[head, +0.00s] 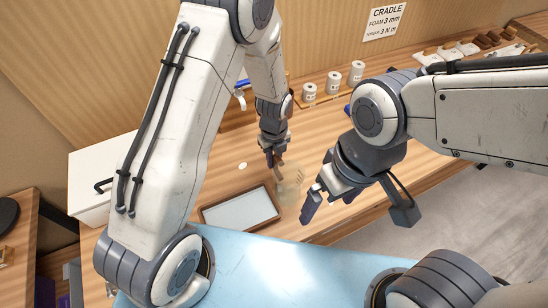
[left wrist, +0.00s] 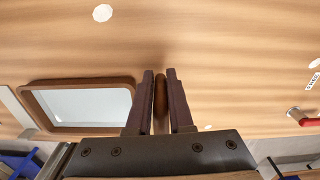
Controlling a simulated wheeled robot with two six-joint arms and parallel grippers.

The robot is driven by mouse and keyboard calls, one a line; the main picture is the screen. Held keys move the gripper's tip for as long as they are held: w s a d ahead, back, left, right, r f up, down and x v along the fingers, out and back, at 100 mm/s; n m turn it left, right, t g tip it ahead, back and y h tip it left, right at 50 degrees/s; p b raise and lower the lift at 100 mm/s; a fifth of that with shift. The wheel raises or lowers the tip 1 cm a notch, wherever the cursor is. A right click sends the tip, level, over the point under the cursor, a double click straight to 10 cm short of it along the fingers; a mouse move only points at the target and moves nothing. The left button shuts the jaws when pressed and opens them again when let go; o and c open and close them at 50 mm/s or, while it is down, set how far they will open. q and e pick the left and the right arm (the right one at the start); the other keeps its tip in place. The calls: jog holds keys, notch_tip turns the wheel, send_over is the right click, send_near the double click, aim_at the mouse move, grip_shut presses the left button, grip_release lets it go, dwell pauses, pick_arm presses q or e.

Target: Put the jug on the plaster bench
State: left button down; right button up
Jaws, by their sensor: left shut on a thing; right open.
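A pale, see-through jug (head: 290,190) shows faintly just below my left gripper (head: 274,158), over the wooden bench. In the left wrist view, my left gripper (left wrist: 160,102) is shut on an upright brown handle (left wrist: 160,98), which seems to belong to the jug. The jug's body is hard to make out, and I cannot tell whether its base touches the bench. My right gripper (head: 330,198) is open and empty, to the right of the jug. The wooden bench (head: 325,130) runs under both grippers; no label shows which bench is the plaster one.
A wood-rimmed tray (head: 204,217) lies left of the jug; it also shows in the left wrist view (left wrist: 30,96). Several white containers (head: 333,82) stand along the back. A white box (head: 88,190) is at the left. Grey floor (head: 460,220) lies at the right.

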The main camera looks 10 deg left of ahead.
pick_arm(q)
jog(key=shift+f, duration=0.4)
jog(key=shift+f, duration=0.1)
jog(key=c, duration=0.8)
grip_release()
